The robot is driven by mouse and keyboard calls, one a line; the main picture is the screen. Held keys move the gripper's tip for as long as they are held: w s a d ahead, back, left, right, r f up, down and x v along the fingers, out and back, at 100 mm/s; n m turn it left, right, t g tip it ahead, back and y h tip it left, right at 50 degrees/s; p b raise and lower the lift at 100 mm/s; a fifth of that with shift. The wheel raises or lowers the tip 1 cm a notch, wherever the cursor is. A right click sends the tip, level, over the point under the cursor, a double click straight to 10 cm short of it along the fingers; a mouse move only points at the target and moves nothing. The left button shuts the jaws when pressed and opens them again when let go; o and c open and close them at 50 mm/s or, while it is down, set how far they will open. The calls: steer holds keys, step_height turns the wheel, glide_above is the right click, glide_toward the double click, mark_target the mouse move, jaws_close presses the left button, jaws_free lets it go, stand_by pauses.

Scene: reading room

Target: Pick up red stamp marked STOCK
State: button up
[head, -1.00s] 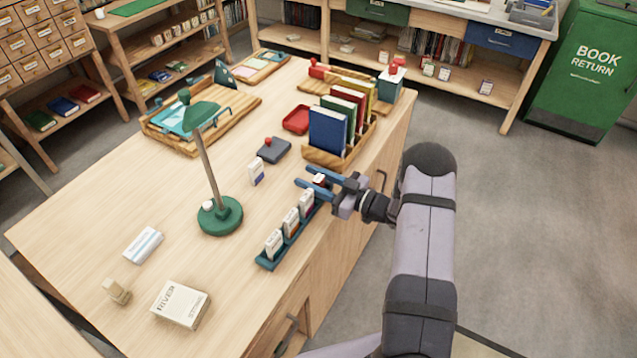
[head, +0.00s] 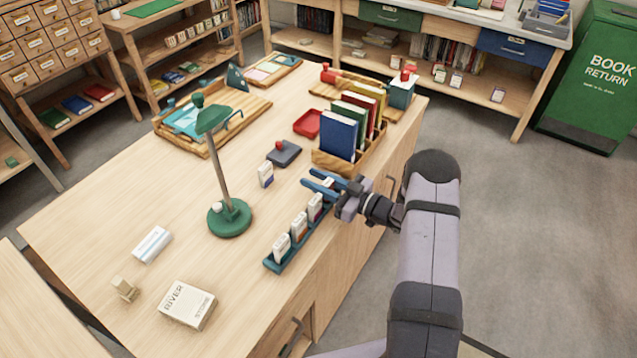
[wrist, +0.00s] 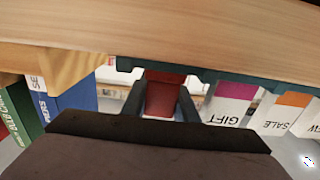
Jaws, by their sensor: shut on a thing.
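My gripper (head: 320,181) is over the far end of the dark teal stamp rack (head: 272,264) on the table. In the wrist view my gripper is shut on the red stamp (wrist: 162,97), with one finger on each side of it. Its STOCK marking cannot be read, and my fingers mostly hide it in the head view. The stamp is near the rack's edge; I cannot tell whether it is clear of the rack. In the wrist view, the purple-topped GIFT stamp (wrist: 231,108) and orange-topped SALE stamp (wrist: 279,115) stand beside it.
A wooden book holder (head: 335,165) with several upright books stands just beyond my gripper. A small white box (head: 265,174), a grey pad (head: 284,154) and a green lamp (head: 229,218) are to the left. The table's front-left area has bare room.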

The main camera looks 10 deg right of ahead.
step_height(320, 180, up, 10)
steer(key=b, duration=0.1)
stand_by(0.5)
steer(key=shift+f, duration=0.1)
